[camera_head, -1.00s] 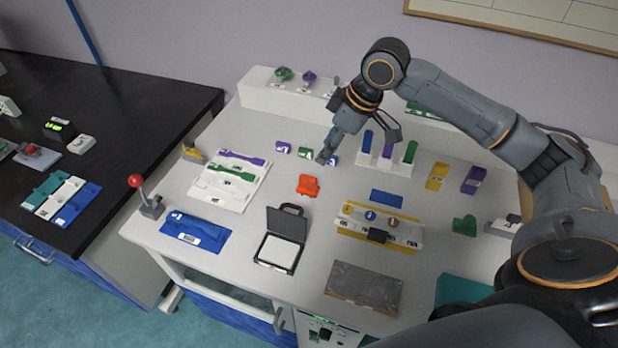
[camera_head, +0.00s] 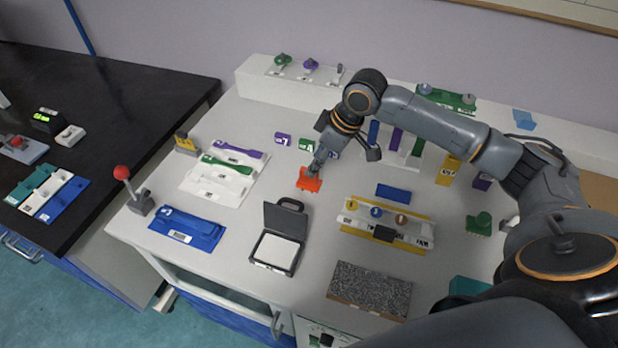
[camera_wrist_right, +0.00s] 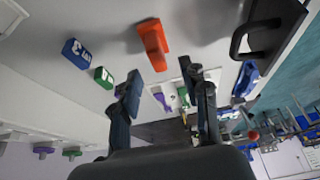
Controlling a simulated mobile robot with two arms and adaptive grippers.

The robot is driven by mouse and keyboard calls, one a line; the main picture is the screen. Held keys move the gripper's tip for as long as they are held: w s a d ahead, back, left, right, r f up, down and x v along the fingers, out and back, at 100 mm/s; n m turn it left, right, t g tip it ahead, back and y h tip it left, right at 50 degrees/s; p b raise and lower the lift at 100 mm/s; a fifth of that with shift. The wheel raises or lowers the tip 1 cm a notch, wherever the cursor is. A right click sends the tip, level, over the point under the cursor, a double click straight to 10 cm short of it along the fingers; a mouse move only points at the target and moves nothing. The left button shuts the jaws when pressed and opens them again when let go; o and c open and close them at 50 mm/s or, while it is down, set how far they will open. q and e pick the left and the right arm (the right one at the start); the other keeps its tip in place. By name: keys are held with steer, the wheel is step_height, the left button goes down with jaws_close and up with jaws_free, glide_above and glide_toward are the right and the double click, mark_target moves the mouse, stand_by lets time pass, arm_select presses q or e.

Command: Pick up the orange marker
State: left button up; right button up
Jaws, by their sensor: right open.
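The orange marker (camera_head: 310,181) is a small orange block on the light grey bench top, near the middle. My right gripper (camera_head: 316,166) is just behind and above it in the head view and overlaps its back edge there. In the right wrist view, the orange marker (camera_wrist_right: 152,44) lies beyond the fingertips. The two fingers of the right gripper (camera_wrist_right: 161,80) are apart with nothing between them. I cannot tell whether a finger touches the marker. My left gripper is not in view.
Purple, green and blue numbered blocks (camera_head: 283,138) stand behind the marker. An open black case (camera_head: 271,249) lies in front of it. A white rack with coloured strips (camera_head: 243,185) is to the left, and a yellow-based fixture (camera_head: 410,241) to the right.

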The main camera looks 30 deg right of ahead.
mark_target(309, 179)
steer(key=shift+w+f, duration=0.25)
steer(key=shift+f, duration=0.4)
steer(key=p+x, duration=0.1)
steer(key=x, duration=0.4)
jaws_close()
